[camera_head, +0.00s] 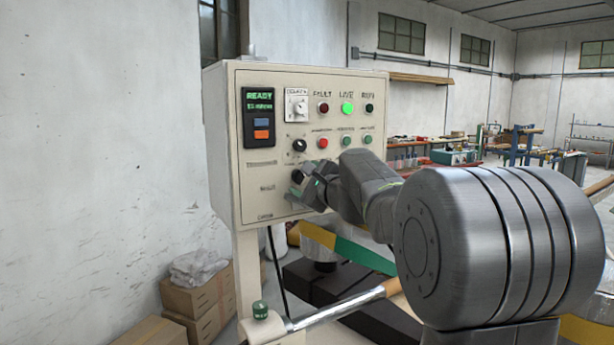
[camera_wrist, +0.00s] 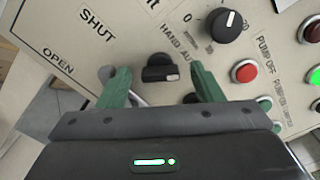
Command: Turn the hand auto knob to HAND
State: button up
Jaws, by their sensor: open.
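The hand auto knob (camera_wrist: 160,68) is a black knob with a light mark on its face, beside the printed "HAND AUTO" label in the wrist view. My gripper (camera_wrist: 159,71) is open, with one green finger on each side of the knob. Small gaps seem to show beside the knob; contact cannot be told for sure. Which label the knob points to is unclear.
A black dial (camera_wrist: 227,25) sits close to the knob, with a red button (camera_wrist: 244,71) beyond it. A lit green lamp (camera_head: 347,107) and a READY display (camera_head: 259,117) are higher on the panel.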

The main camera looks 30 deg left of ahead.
jog(key=shift+a, duration=0.1)
jog(key=c, duration=1)
